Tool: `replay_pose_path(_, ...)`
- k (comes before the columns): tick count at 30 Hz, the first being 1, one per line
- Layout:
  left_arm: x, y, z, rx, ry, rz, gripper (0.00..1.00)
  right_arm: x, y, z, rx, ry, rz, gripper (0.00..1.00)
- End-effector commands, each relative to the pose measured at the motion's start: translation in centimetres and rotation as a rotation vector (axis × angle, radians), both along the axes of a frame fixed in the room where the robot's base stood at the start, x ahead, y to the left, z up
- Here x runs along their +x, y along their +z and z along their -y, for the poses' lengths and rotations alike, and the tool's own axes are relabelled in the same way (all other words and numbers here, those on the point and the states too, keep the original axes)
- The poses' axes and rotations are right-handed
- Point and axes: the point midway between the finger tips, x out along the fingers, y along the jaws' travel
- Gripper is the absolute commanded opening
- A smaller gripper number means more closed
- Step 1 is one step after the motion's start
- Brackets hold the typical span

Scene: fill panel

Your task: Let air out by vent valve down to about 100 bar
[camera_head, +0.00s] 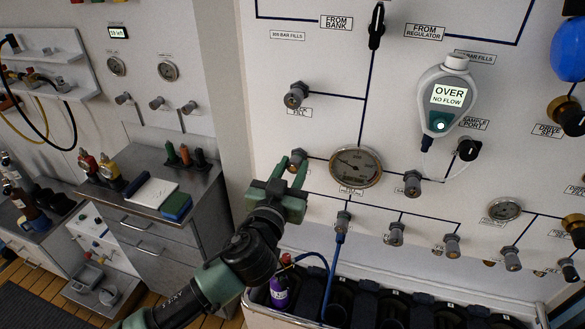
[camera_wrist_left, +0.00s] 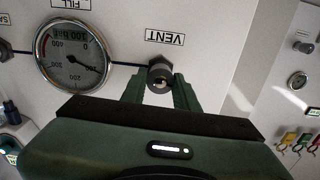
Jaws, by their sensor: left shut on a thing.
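The vent valve (camera_head: 298,157) is a small grey knob on the white panel. In the left wrist view the vent valve (camera_wrist_left: 160,75) sits under an upside-down VENT label (camera_wrist_left: 165,37). My left gripper (camera_head: 291,172) is shut on this knob, with one green finger on each side of it. In the wrist view the gripper (camera_wrist_left: 160,90) hides part of the knob's front. The round fill gauge (camera_head: 355,167) is just right of the knob in the head view. In the wrist view the gauge (camera_wrist_left: 72,55) appears upside down; its exact reading is hard to tell. My right gripper is not in view.
Other grey valves (camera_head: 295,95) and (camera_head: 412,183) stick out nearby. A handheld analyzer (camera_head: 443,97) reading OVER NO FLOW is on the panel. A blue hose (camera_head: 338,250) hangs below, near a purple cylinder (camera_head: 279,291). A steel cabinet (camera_head: 170,215) stands left.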

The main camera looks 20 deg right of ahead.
Motion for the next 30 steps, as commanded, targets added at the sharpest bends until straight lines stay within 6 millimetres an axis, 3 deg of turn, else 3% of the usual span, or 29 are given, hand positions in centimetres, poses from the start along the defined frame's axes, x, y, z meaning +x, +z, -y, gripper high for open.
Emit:
replay_pose_path(8,0.0,0.0,0.0,0.129,0.002,0.087,0.0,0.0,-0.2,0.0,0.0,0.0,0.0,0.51)
replay_pose_path(30,-0.1,0.1,0.2,0.708,0.0,0.478,0.0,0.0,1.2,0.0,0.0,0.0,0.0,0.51)
